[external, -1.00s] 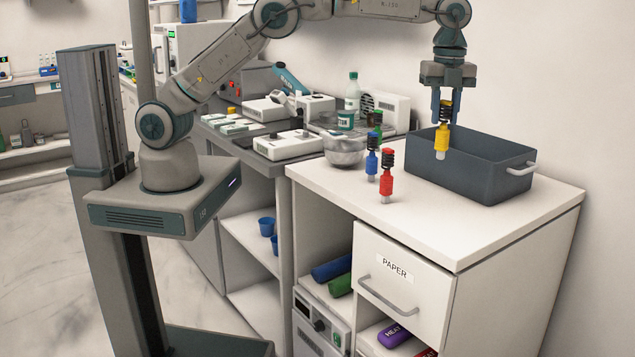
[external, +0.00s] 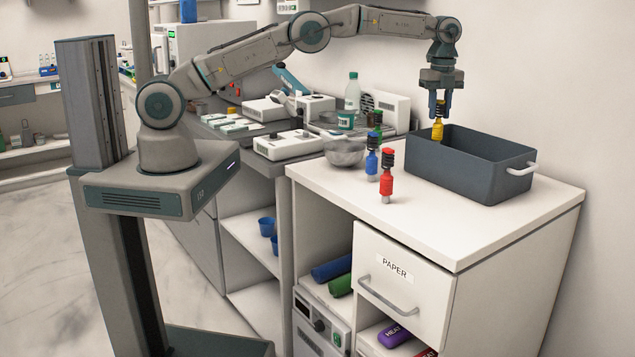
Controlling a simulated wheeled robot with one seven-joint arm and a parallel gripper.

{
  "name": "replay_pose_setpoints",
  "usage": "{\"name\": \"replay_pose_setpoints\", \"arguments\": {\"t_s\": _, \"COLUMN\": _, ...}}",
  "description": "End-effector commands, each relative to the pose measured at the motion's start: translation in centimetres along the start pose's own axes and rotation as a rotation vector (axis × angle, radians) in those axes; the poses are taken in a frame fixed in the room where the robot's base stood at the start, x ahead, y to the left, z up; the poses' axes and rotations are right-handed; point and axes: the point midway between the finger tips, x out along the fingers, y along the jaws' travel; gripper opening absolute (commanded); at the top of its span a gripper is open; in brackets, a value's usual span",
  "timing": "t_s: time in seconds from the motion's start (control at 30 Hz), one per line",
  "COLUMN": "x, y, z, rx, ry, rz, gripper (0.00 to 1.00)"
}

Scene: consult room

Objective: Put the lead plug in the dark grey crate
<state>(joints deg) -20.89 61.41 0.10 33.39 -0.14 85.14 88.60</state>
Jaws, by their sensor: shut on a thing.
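My gripper (external: 439,107) points down over the left part of the dark grey crate (external: 470,173). It is shut on a yellow plug (external: 438,130) with a dark ribbed top. The plug hangs upright, and its lower end is at or just behind the crate's near rim in the picture. I cannot tell how deep it hangs. A red plug (external: 386,184) and a blue plug (external: 372,163) stand upright on the white counter to the left of the crate. A green plug (external: 377,122) stands behind them, partly hidden. No label shows which one is the lead plug.
A metal bowl (external: 344,153) sits left of the plugs on the white counter (external: 450,235). A bottle (external: 352,92) and lab devices stand further back. The crate has a white handle (external: 521,169) at its right end. The counter's front is clear.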

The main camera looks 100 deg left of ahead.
Motion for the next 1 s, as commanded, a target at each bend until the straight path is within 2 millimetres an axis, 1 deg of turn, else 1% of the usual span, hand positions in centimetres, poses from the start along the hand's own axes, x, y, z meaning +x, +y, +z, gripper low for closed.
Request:
{"name": "replay_pose_setpoints", "arguments": {"t_s": 0.03, "x": 0.8, "y": 0.1, "z": 0.0, "rx": 0.0, "ry": 0.0, "rz": 0.003, "gripper": 0.0}}
{"name": "replay_pose_setpoints", "arguments": {"t_s": 0.1, "x": 1.7, "y": 0.1, "z": 0.0, "rx": 0.0, "ry": -0.001, "rz": 0.002, "gripper": 0.0}}
{"name": "replay_pose_setpoints", "arguments": {"t_s": 0.27, "x": 3.1, "y": 0.1, "z": 0.0, "rx": -0.001, "ry": -0.001, "rz": 0.002, "gripper": 0.0}}
{"name": "replay_pose_setpoints", "arguments": {"t_s": 0.4, "x": 5.1, "y": 0.1, "z": 0.0, "rx": -0.001, "ry": -0.001, "rz": 0.003, "gripper": 0.0}}
{"name": "replay_pose_setpoints", "arguments": {"t_s": 0.5, "x": 6.1, "y": 0.1, "z": 0.0, "rx": -0.001, "ry": -0.001, "rz": 0.002, "gripper": 0.0}}
{"name": "replay_pose_setpoints", "arguments": {"t_s": 0.9, "x": 6.8, "y": 0.1, "z": 0.0, "rx": -0.001, "ry": -0.001, "rz": 0.0, "gripper": 0.0}}
{"name": "replay_pose_setpoints", "arguments": {"t_s": 0.93, "x": 6.8, "y": 0.1, "z": 0.0, "rx": -0.001, "ry": -0.001, "rz": 0.0, "gripper": 0.33}}
{"name": "replay_pose_setpoints", "arguments": {"t_s": 1.0, "x": 6.7, "y": 0.1, "z": 0.0, "rx": -0.001, "ry": -0.001, "rz": 0.0, "gripper": 0.49}}
